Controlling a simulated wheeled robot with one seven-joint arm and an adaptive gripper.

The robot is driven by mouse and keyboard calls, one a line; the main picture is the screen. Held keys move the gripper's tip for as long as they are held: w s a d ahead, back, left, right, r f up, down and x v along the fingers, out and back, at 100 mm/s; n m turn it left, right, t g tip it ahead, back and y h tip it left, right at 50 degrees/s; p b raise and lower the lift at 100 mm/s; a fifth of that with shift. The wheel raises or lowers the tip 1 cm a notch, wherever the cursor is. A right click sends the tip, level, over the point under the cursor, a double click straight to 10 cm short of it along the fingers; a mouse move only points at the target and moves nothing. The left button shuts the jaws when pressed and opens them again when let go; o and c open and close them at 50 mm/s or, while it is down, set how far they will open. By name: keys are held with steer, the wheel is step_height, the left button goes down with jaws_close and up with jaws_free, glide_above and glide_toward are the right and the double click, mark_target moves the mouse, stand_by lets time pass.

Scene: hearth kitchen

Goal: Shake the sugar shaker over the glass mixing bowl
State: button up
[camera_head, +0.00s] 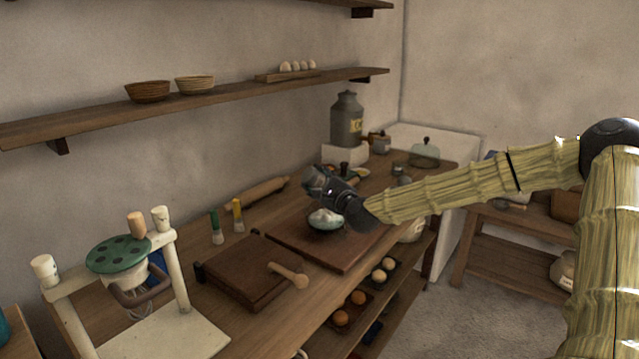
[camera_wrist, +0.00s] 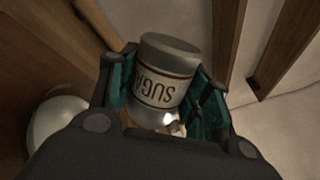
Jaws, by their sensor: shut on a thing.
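In the wrist view, the sugar shaker (camera_wrist: 166,85) is a small jar with a grey end and a pale label reading "SUGA", upside down in the picture. My gripper (camera_wrist: 165,100) is shut on it, with a teal-lined finger on each side. In the head view, my gripper (camera_head: 318,184) is just above the glass mixing bowl (camera_head: 326,225), which has white contents. I cannot make out the shaker clearly there. A pale rounded edge at the left of the wrist view may be the bowl (camera_wrist: 52,128).
The bowl stands on a dark wooden board (camera_head: 345,256) on the counter. A lidded wooden box (camera_head: 245,275), a wooden mallet (camera_head: 288,274), two brushes (camera_head: 238,215) and a rolling pin (camera_head: 258,192) lie to the left. A grey canister (camera_head: 347,122) stands behind. A wall shelf (camera_head: 225,93) is above.

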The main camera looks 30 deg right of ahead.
mark_target(310, 185)
steer(key=shift+a, duration=0.25)
steer(key=shift+d, duration=0.65)
steer(key=shift+w+a+f+b, duration=0.1)
steer(key=shift+w+a+b, duration=0.3)
steer(key=shift+a+b, duration=0.3)
steer(key=shift+w+a+b, duration=0.35)
steer(key=shift+a+b, duration=0.1)
steer(key=shift+a, duration=0.3)
steer(key=shift+a+b, duration=0.3)
steer(key=shift+a, duration=0.3)
steer(key=shift+d, duration=0.65)
steer(key=shift+s+p, duration=0.35)
steer(key=shift+s, duration=1.1)
steer(key=shift+a+b, duration=0.4)
steer(key=shift+a, duration=0.2)
steer(key=shift+s+d, duration=0.1)
steer(key=shift+d, duration=0.45)
steer(key=shift+a+b, duration=0.4)
steer(key=shift+a, duration=0.2)
steer(key=shift+d, duration=0.7)
steer(key=shift+a, duration=0.15)
